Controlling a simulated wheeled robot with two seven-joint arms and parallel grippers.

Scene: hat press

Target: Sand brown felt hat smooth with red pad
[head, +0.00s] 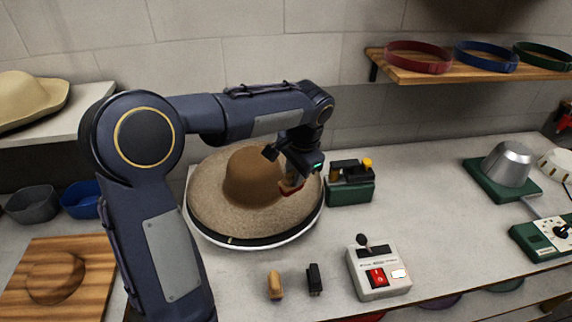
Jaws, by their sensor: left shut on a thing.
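The brown felt hat (240,178) lies crown up on a round white-rimmed turntable (254,244), its wide speckled brim spread around the crown. My left gripper (289,180) is over the hat's right side, beside the crown. It is shut on the red pad (287,188), which shows only partly below the fingers, at or just above the brim; I cannot tell whether it touches. My left arm passes in front of the hat's far left. My right gripper is not in view.
A green holder (350,188) stands right of the hat. In front are a tan-handled tool (275,286), a black one (314,279) and a switch box (379,272). A metal form (507,164) stands at right. The bench between is clear.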

